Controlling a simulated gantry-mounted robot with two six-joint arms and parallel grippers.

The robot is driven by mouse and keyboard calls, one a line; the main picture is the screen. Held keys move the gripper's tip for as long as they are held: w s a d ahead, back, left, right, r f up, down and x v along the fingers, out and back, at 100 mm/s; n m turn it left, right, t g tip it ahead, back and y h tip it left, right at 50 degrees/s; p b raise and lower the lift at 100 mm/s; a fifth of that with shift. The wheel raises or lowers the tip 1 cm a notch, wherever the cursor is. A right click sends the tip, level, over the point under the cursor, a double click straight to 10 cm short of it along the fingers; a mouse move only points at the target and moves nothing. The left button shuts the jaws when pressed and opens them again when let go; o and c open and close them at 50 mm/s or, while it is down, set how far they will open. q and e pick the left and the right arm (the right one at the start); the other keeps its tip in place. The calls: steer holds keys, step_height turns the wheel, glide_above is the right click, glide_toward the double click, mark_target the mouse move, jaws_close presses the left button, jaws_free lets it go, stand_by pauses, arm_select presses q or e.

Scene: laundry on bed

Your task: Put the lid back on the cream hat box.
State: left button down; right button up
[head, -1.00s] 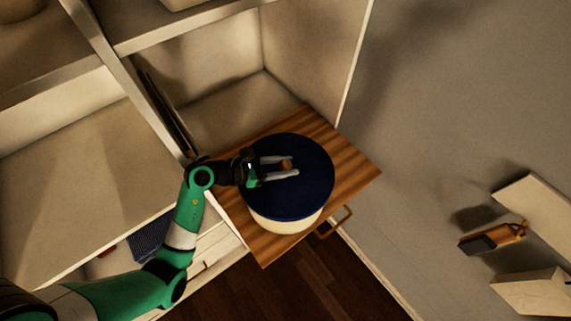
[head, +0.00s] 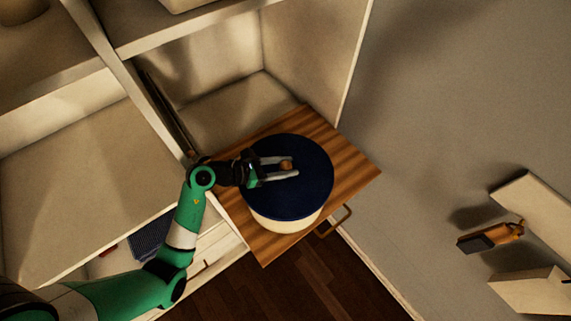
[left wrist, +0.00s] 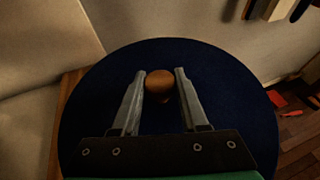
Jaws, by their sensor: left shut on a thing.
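The dark blue round lid (head: 300,200) is over the top of the cream hat box (head: 285,226), whose side shows below the lid's near edge. The two look lined up; I cannot tell whether the lid is fully seated or slightly above the rim. My left gripper (head: 282,169) reaches in from the left over the lid, shut on its brown knob (head: 286,164). In the left wrist view, the knob (left wrist: 159,84) is between the fingertips, with the lid (left wrist: 225,110) spread beneath. The box's inside is hidden. My right gripper is not in view.
The box stands on a striped wooden pull-out board (head: 352,172) with a handle (head: 338,222). White shelves (head: 85,170) are left and behind. A grey wall (head: 450,120) is to the right, with an orange-brown item (head: 490,237) near white ledges. Dark floor (head: 300,285) shows in front.

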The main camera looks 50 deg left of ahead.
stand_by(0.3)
arm_select(q)
steer(key=shift+c, duration=1.8)
jaws_free()
steer(key=shift+o, duration=0.4)
steer(key=shift+o, duration=1.4)
step_height(320, 180, up, 5)
steer(key=p, duration=0.5)
steer(key=shift+r+p, duration=0.1)
steer(key=shift+p, duration=0.2)
steer(key=shift+r+p, duration=0.55)
steer(key=shift+r, duration=0.4)
